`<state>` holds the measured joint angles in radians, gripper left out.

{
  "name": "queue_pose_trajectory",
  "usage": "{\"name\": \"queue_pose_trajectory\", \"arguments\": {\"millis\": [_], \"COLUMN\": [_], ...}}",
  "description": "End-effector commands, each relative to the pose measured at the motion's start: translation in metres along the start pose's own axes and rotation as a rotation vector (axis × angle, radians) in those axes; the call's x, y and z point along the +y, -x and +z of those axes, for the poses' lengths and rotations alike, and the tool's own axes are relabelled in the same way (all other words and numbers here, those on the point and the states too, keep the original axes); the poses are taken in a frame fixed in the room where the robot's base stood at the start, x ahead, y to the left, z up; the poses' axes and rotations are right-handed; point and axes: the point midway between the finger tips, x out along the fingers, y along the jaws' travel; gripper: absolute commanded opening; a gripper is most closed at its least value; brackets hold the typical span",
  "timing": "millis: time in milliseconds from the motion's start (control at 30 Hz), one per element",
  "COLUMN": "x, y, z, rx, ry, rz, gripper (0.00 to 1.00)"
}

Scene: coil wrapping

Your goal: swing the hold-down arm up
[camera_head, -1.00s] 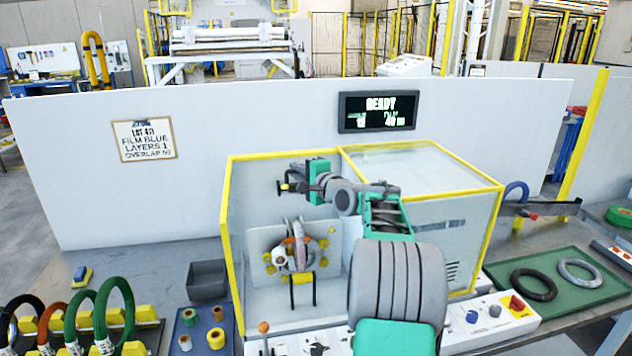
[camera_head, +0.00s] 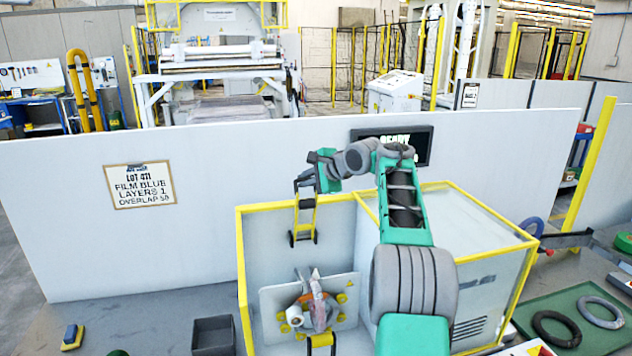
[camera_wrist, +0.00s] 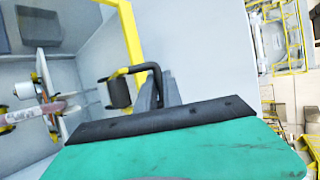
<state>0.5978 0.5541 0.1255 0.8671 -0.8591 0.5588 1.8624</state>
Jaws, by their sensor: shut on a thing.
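My gripper (camera_head: 300,185) is shut on the hold-down arm, at the upper left of the wrapping cell in the head view. The hold-down arm (camera_head: 303,215) appears as a slim yellow-and-black frame hanging below the jaws, with black ends at its bottom. The coil (camera_head: 318,298) stands below among yellow-knobbed rollers. It also shows in the wrist view at the left (camera_wrist: 40,110). The exact contact is partly hidden.
The cell's yellow frame (camera_head: 240,265) and clear panels surround the coil. A white wall (camera_head: 230,240) stands behind. A dark bin (camera_head: 213,335) is at the left, and a green tray (camera_head: 520,315) with two rings is at the right. A display (camera_head: 415,135) is partly covered by my arm.

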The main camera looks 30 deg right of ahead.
Motion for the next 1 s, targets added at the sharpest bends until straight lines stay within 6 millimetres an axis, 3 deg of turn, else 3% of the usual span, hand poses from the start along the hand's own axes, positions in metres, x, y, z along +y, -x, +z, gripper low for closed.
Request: {"name": "queue_pose_trajectory", "arguments": {"millis": [667,700,767,1000], "x": [0.0019,0.0020,0.0017,-0.0005], "y": [-0.0107,-0.0108,-0.0105,-0.0084], "z": [0.0067,0.0066,0.0064,0.0054], "rx": [-0.014,-0.014,-0.013,-0.010], "ry": [-0.014,-0.014,-0.014,-0.014], "rz": [0.057,0.057,0.056,0.051], "gripper": [0.00,0.13,0.18,0.20]}}
